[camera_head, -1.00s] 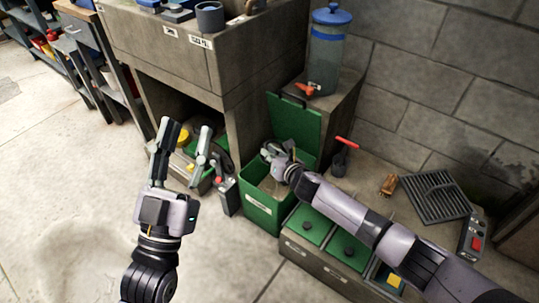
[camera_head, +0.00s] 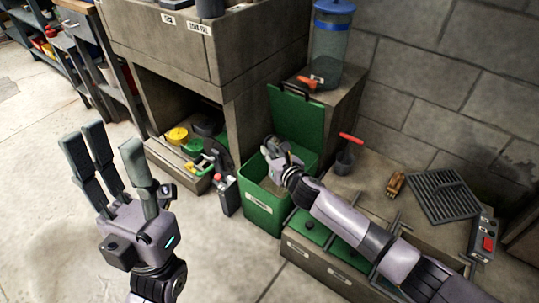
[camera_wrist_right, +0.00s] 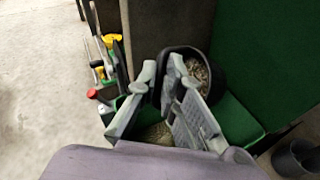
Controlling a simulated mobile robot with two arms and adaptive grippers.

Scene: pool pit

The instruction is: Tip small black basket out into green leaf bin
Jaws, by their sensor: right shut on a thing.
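The green leaf bin (camera_head: 262,208) stands on the floor with its green lid (camera_head: 297,122) raised at the back. My right gripper (camera_head: 272,152) is over the bin's opening. In the right wrist view its fingers (camera_wrist_right: 172,88) are shut on the rim of the small black basket (camera_wrist_right: 216,67). The basket holds grey-brown loose litter, and its mouth faces the camera. Similar litter shows inside the bin (camera_wrist_right: 156,133) below. In the head view the gripper mostly hides the basket. My left gripper (camera_head: 104,146) is open and empty, fingers spread, over the floor at left.
A low unit with green lids (camera_head: 310,228) stands right of the bin. A stone bench (camera_head: 190,50) with a cluttered lower shelf is at left.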

